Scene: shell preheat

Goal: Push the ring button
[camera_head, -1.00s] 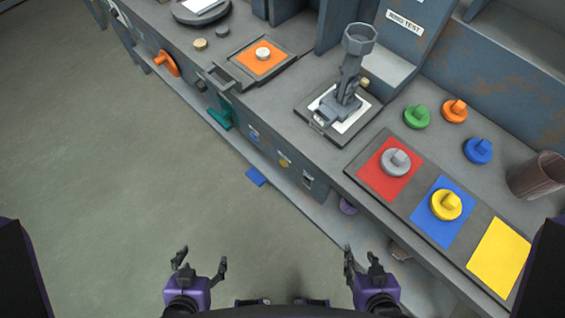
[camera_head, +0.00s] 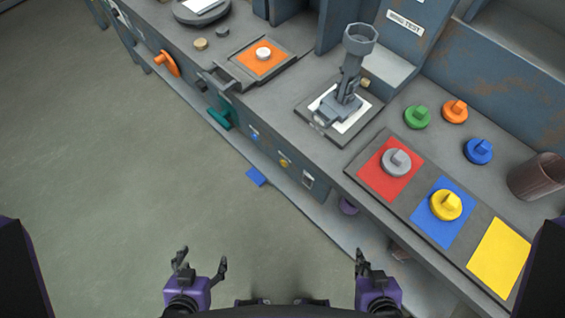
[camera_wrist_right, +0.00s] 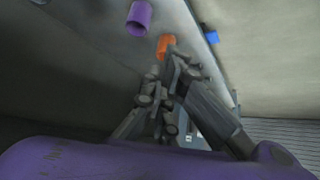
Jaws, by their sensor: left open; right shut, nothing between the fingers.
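No part is clearly labelled as the ring button. A round white button-like piece (camera_head: 263,53) sits on an orange pad at the upper middle of the bench. Small round blue (camera_head: 254,136) and yellow (camera_head: 285,162) spots are on the bench's front face. A small tan knob (camera_head: 366,83) is beside the grey upright fixture (camera_head: 349,80), below a sign that seems to read "RING TEST" (camera_head: 405,22). My left gripper (camera_head: 202,260) is open and empty, low in the head view. My right gripper (camera_head: 362,262) is shut and empty, apart from the bench; its closed fingers show in the wrist view (camera_wrist_right: 172,68).
Red, blue and yellow squares (camera_head: 497,257) lie on the right of the bench, with grey (camera_head: 396,162) and yellow (camera_head: 446,204) knobbed discs. Green, orange and blue discs and a brown cup (camera_head: 537,176) stand behind. A purple cylinder (camera_wrist_right: 139,17) is near my right gripper. Left floor is clear.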

